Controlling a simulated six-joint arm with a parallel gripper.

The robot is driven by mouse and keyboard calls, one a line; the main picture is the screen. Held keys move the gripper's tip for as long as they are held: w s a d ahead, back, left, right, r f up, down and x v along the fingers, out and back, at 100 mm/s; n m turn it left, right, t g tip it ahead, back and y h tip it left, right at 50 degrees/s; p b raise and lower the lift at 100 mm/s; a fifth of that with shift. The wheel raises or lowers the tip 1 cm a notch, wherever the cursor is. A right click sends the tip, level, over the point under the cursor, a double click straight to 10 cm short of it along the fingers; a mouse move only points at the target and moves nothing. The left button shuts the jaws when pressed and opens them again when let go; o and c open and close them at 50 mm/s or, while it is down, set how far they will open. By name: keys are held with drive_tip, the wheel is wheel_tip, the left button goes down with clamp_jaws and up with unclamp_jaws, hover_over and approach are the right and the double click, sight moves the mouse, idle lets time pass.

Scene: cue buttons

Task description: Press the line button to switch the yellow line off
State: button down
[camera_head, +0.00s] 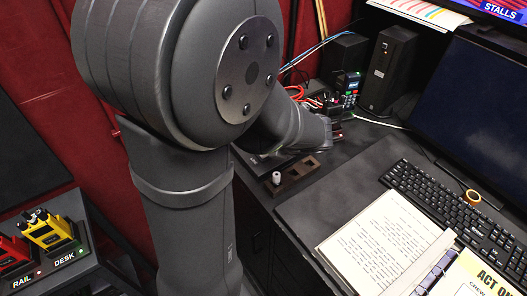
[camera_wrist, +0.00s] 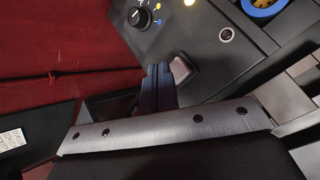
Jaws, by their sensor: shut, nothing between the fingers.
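In the wrist view my gripper (camera_wrist: 160,70) has its dark fingers together and empty, beside a dark grey panel (camera_wrist: 205,60). Just right of the fingertips is a small square brownish button or rocker (camera_wrist: 181,68); a gap or touch cannot be told. No label shows which is the line button. In the head view my arm covers the middle, and my fingertips cannot be made out.
A dark tray (camera_head: 300,170) holds a pale peg (camera_head: 276,178). Red curtain hangs behind.

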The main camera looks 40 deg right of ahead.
drive_tip(key=shift+f, duration=0.1)
idle(0.3)
drive_tip(key=shift+f, duration=0.35)
drive_tip(key=shift+f, duration=0.45)
idle(0.6)
drive_tip(key=shift+r, duration=0.9)
drive_tip(key=shift+r, duration=0.1)
drive_tip(key=shift+r, duration=2.4)
drive_tip(key=shift+f, duration=0.1)
drive_tip(key=shift+r, duration=2)
